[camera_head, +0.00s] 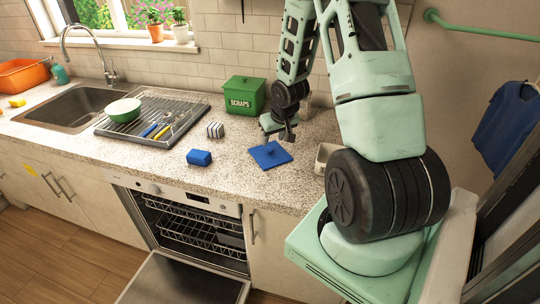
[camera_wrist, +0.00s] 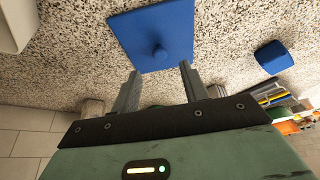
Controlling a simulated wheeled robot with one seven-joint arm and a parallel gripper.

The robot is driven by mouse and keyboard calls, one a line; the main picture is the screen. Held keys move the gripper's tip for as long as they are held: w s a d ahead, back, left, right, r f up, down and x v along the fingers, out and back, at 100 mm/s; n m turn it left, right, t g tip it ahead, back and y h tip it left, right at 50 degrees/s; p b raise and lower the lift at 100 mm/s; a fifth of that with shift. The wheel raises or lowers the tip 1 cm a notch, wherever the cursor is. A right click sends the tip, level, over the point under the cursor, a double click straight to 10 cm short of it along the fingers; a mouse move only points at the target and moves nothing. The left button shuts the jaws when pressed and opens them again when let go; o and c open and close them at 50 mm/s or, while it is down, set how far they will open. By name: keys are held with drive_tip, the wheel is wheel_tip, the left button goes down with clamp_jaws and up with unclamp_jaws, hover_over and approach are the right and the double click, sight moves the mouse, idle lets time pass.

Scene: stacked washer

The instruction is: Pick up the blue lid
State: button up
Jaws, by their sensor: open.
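The blue lid (camera_head: 270,155) is a flat square with a small round knob, lying on the speckled counter near its right part. It also shows in the wrist view (camera_wrist: 150,30), with its knob facing my gripper. My gripper (camera_head: 283,133) is just above and behind the lid in the head view. In the wrist view my gripper (camera_wrist: 160,75) is open, its two fingers apart, with the knob beyond and between the fingertips. Nothing is between the fingers. I cannot tell the exact gap from fingertips to knob.
A green SCRAPS box (camera_head: 244,96) stands behind the lid. A whitish container (camera_head: 326,157) stands right of the lid. The dishwasher door (camera_head: 185,280) hangs open below.

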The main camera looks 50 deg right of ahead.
sight(270, 149)
drive_tip(key=shift+p+x, duration=0.9)
drive_tip(key=shift+x, duration=2.1)
clamp_jaws()
